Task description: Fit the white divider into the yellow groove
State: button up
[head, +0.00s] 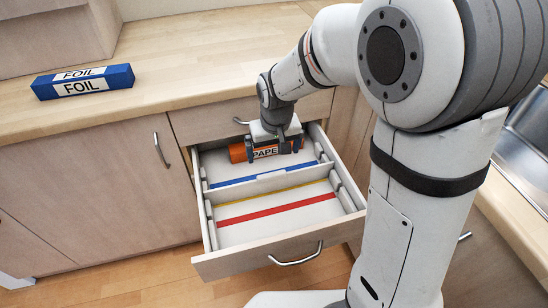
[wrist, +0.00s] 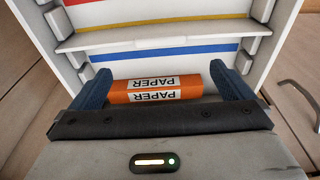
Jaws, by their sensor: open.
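The white divider (head: 265,182) stands across the open drawer, between the blue stripe (head: 240,180) and the yellow stripe (head: 272,194). It also shows in the wrist view (wrist: 160,38), with yellow just beyond its top edge. The yellow stripe runs along its foot in the head view; I cannot tell whether its lower edge sits in the groove. An orange PAPER box (head: 238,153) lies in the rear compartment. My gripper (wrist: 160,68) is open over that compartment, a blue finger near each end of the box (wrist: 160,91). I see no clear grip on it.
A red stripe (head: 275,209) crosses the empty front compartment. Notched blocks line the drawer's side walls (head: 346,198). A blue FOIL box (head: 83,81) lies on the wooden counter (head: 190,60). A sink (head: 528,130) is at the right. My arm covers part of the drawer's right side.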

jog(key=s+d+r+m, duration=0.1)
jog(key=s+d+r, duration=0.2)
jog(key=s+d, duration=0.4)
jog(key=s+d+r+m, duration=0.2)
jog(key=s+d+r, duration=0.2)
jog(key=s+d, duration=0.3)
jog(key=s, duration=0.2)
jog(key=shift+s+d, duration=0.35)
jog(key=shift+s, duration=0.05)
jog(key=shift+r, duration=0.1)
